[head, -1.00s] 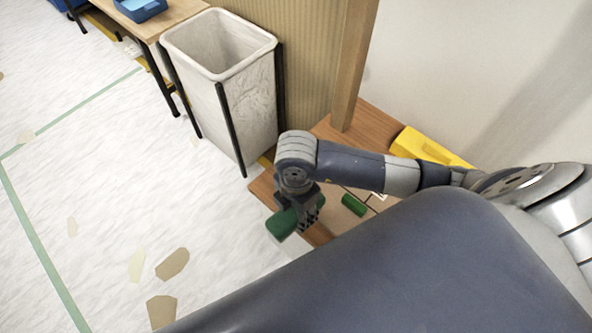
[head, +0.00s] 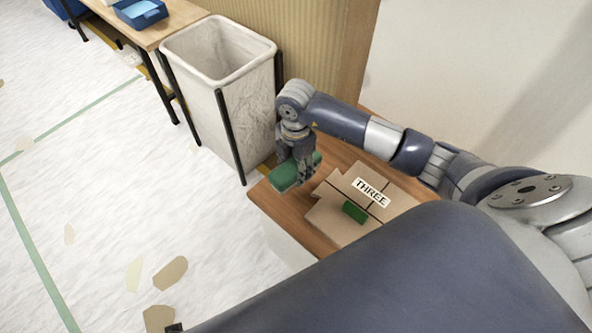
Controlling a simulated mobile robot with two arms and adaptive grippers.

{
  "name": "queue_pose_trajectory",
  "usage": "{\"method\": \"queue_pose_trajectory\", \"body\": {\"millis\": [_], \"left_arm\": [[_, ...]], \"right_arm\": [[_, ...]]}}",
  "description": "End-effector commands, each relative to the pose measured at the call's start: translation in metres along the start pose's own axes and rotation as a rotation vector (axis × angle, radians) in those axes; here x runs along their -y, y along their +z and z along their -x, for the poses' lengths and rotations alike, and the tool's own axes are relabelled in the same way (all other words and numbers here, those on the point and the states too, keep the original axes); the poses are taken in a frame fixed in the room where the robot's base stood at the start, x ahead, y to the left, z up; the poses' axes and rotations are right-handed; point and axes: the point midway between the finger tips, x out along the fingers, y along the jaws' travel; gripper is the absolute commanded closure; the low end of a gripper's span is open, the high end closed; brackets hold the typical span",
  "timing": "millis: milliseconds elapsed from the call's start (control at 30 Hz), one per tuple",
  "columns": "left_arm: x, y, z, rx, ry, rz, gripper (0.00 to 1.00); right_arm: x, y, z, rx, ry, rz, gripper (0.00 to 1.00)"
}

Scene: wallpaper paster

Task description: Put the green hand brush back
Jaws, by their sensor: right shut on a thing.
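My right gripper (head: 300,174) is shut on a green object (head: 284,179), which looks like the green hand brush. The brush is held over the near left corner of a wooden table (head: 275,206); whether it touches the top cannot be told. The fingers hide part of it. Beside it, a brown cardboard-like piece (head: 328,216) lies on the table with a white label reading "THREE" (head: 371,191). A small green block (head: 354,212) is on that piece. My left gripper does not show.
A tall white bin (head: 236,126) in a black frame stands left of the table, close to the held brush. Behind it is a bench (head: 178,25) with a blue tray (head: 140,12). Loose paper scraps (head: 170,272) lie on the floor. My arm covers the table's right side.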

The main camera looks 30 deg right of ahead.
Motion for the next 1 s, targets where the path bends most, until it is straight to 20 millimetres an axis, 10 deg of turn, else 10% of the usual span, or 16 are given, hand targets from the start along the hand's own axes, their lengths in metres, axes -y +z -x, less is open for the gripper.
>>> {"method": "queue_pose_trajectory", "body": {"millis": [867,900,1000], "left_arm": [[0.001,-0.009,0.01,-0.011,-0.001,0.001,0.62],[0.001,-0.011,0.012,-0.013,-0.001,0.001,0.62],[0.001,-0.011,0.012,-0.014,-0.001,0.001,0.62]], "right_arm": [[-0.007,0.006,-0.037,0.001,0.002,-0.001,0.79],[-0.007,0.006,-0.037,0.001,0.002,-0.001,0.47],[-0.007,0.006,-0.037,0.001,0.002,0.0,0.34]]}}
